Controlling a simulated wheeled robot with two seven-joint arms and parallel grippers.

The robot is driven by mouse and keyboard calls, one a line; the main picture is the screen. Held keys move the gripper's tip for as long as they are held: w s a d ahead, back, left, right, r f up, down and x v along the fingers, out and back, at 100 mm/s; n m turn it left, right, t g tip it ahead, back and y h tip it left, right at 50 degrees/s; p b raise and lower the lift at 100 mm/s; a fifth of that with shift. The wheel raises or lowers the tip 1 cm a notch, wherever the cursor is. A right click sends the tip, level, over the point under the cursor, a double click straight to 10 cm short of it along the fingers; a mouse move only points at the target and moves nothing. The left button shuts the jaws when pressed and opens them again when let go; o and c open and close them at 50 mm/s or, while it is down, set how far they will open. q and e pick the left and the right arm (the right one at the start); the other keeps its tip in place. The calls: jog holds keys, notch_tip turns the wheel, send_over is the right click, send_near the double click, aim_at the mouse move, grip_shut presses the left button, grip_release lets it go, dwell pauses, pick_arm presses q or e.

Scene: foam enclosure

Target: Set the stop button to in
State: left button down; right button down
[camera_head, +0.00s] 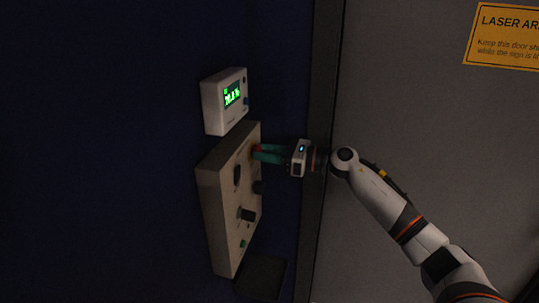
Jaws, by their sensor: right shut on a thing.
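The stop button (257,148) is a small red shape near the top of a beige control panel (215,215) on the dark blue wall. My right gripper (259,152) comes in from the right, and its green fingers are at the button. The fingers are shut on the button and cover most of it. Whether the button is in or out cannot be told from this view. My left gripper is not in view.
The panel also bears several dark knobs (247,214) and a green button (242,243). A white display box (212,108) with green digits hangs above it. A dark box (262,278) sits below. A grey door with a yellow laser sign (505,38) stands at the right.

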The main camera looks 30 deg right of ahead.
jog(key=c, duration=1.1)
grip_release()
jog(key=shift+c, duration=0.2)
jog(key=shift+o, duration=1.1)
jog(key=shift+w+a, duration=0.15)
jog(key=shift+w, duration=0.05)
jog(key=b+v, duration=0.5)
jog(key=v, duration=0.7)
